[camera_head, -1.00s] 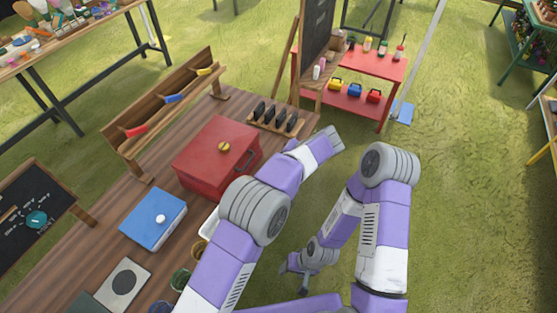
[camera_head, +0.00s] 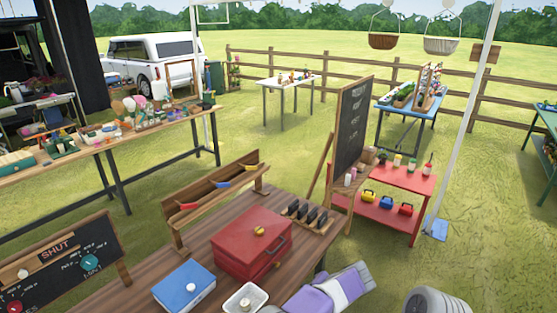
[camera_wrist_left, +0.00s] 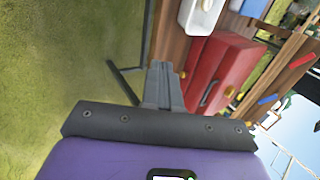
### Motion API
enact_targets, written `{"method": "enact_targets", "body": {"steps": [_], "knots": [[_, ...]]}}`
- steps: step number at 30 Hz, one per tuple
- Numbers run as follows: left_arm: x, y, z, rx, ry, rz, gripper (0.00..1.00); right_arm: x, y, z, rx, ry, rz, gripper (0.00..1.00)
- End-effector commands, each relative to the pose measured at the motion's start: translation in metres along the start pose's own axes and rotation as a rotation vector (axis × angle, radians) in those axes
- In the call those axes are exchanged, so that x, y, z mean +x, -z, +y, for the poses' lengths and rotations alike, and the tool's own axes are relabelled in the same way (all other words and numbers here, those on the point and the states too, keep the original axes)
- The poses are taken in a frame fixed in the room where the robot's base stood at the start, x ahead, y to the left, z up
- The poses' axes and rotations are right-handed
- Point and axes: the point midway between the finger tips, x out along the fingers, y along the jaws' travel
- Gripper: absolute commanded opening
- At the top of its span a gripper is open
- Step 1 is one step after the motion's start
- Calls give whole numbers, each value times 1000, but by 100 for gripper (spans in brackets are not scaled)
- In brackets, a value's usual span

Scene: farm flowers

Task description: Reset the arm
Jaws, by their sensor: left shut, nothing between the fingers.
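My left gripper (camera_wrist_left: 162,82) shows in the left wrist view. Its dark fingers are together with nothing between them, beside the edge of the wooden table (camera_wrist_left: 168,40). In the head view, a purple and white section of my left arm shows at the bottom, in front of the table (camera_head: 130,292); its fingers are not visible there. A grey joint of my other arm shows at the bottom right. My right gripper is out of view.
A red box (camera_head: 250,243), blue box (camera_head: 183,285) and white tray (camera_head: 245,299) stand on the table, with a black-handled rack (camera_head: 309,216) behind. A red shelf table (camera_head: 400,190) and chalkboard (camera_head: 352,125) stand beyond.

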Motion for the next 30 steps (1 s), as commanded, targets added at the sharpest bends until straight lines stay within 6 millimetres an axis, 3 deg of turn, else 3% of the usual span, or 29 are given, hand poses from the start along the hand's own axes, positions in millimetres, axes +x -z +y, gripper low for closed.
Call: {"method": "enact_targets", "body": {"steps": [3,11,18,24,30], "knots": [[38,-15,7,8,-96,-26,0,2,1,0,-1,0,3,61],[115,-64,38,-15,-354,-67,0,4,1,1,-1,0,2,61],[181,-155,87,-210,-702,-97,0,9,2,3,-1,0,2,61],[196,-235,118,-509,-895,-101,0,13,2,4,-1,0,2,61],[193,-297,128,-778,-929,-113,0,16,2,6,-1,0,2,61]]}}
